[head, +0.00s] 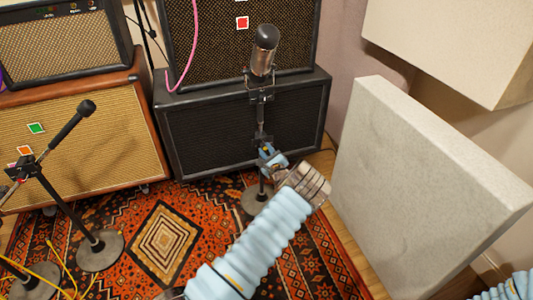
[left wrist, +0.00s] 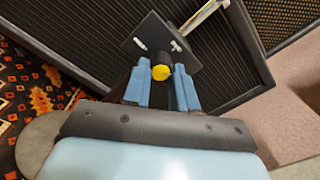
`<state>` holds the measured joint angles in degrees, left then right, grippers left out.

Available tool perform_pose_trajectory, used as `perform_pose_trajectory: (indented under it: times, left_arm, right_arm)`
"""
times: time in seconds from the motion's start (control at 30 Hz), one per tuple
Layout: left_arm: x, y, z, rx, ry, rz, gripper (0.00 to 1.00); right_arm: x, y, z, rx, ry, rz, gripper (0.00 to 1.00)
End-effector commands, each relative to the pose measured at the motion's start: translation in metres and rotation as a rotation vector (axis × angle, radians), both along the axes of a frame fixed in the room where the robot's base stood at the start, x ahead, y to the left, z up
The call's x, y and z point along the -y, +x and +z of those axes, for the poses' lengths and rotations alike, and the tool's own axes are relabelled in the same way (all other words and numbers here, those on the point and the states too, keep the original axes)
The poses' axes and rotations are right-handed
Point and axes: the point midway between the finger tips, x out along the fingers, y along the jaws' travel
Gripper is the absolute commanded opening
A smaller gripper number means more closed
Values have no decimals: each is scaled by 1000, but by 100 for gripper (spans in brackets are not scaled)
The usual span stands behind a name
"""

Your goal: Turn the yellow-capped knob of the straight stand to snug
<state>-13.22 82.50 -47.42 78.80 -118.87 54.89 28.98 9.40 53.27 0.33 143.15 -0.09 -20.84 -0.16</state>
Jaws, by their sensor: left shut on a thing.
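The straight stand (head: 260,114) rises in front of the dark speaker cabinet, with a large silver and black microphone (head: 264,50) at its top and a round grey base (head: 257,199) on the rug. My left gripper (head: 268,156) is at the stand's pole, below the microphone. In the left wrist view, the yellow-capped knob (left wrist: 160,73) sits between the two blue fingertips of my left gripper (left wrist: 157,80), which is shut on it. The knob is hidden behind my fingers in the head view. My right gripper is out of view.
A boom stand (head: 62,205) with a black microphone (head: 73,121) stands at the left. Amplifiers (head: 72,140) line the back. A large pale panel (head: 400,200) stands close on the right. A yellow cable (head: 52,284) lies at the lower left.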

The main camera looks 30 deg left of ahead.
Motion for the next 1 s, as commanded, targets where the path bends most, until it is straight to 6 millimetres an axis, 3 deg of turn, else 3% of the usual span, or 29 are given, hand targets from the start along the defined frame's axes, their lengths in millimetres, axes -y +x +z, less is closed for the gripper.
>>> perform_pose_trajectory:
  times: [0.47,1.0]
  left_arm:
    - [0,0,-3,344,-295,3,0]
    - [1,1,-1,655,-561,3,0]
  right_arm:
    - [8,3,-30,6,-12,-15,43]
    - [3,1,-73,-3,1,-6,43]
